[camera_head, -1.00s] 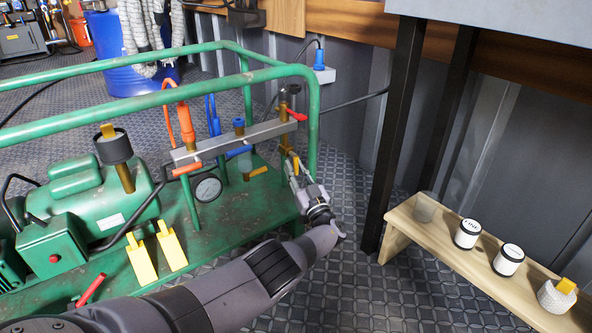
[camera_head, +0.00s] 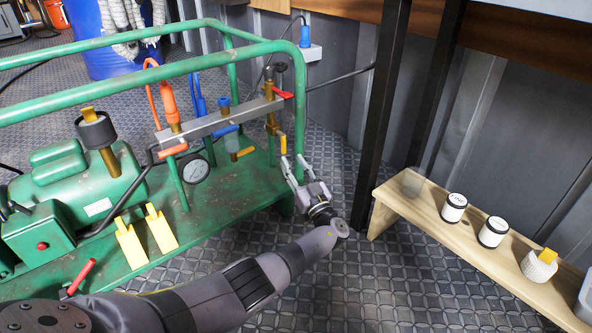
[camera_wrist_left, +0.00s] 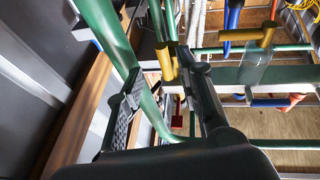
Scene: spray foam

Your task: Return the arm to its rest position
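My left gripper (camera_head: 295,160) is open and empty at the right end of the green machine (camera_head: 225,219). Its two fingers point up and stand apart, just below and right of a small yellow valve handle (camera_head: 283,143). In the left wrist view the spread fingers (camera_wrist_left: 160,68) show a green frame bar and a yellow-brass fitting (camera_wrist_left: 165,62) beyond them, with nothing visibly clamped. My left arm stretches from the lower left across the floor in front of the machine. My right gripper is out of view.
The green tube frame (camera_head: 292,105) and the valve manifold (camera_head: 220,120) stand close to the gripper. The floor (camera_head: 330,275) between machine and bench is clear.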

